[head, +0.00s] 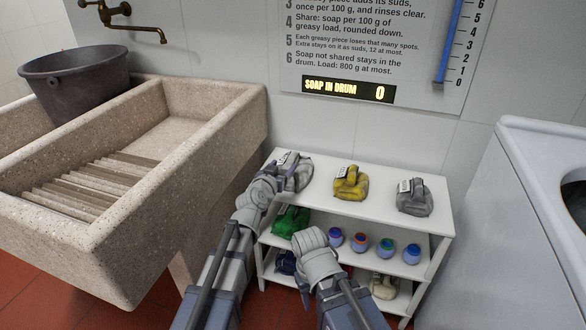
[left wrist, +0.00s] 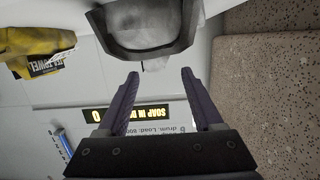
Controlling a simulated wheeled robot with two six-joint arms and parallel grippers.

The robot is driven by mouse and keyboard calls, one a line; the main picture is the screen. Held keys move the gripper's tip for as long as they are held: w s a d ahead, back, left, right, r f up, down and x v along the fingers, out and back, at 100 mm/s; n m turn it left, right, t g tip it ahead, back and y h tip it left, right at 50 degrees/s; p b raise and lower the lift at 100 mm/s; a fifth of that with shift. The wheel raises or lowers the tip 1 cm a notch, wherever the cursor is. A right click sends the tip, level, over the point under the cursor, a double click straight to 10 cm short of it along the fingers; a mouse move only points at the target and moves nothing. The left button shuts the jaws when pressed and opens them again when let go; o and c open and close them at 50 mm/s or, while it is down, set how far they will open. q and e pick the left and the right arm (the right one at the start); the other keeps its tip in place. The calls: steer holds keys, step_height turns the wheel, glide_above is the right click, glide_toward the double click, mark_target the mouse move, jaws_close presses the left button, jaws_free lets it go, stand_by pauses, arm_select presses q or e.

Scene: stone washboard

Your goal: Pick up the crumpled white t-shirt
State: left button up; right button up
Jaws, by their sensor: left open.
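The crumpled whitish-grey garment, which I take for the t-shirt (head: 303,174), lies at the left end of the shelf's top board. My left gripper (head: 282,161) is at its left side and partly covers it in the head view. In the left wrist view the left gripper (left wrist: 158,78) is open, with nothing between its fingers. The t-shirt (left wrist: 143,22) shows at the top of that view, beyond the fingertips and partly behind a dark curved edge. Contact cannot be told. My right arm is in front of the shelf; its gripper is hidden.
A yellow towel (head: 350,184) and a grey bundle (head: 414,198) lie on the white shelf (head: 325,184). Below are a green bundle (head: 291,221) and several small jars (head: 360,246). A stone washboard sink (head: 195,150) stands left, a white machine (head: 500,230) right.

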mark_target(292, 156)
arm_select(q)
steer(key=shift+d+b+x, duration=0.2)
steer(key=shift+b+x, duration=0.1)
steer(key=shift+x, duration=1.6)
steer(key=shift+d+b+x, duration=0.2)
steer(key=shift+b+x, duration=0.05)
steer(key=shift+x, duration=1.6)
steer(key=shift+s+r, duration=0.15)
jaws_close()
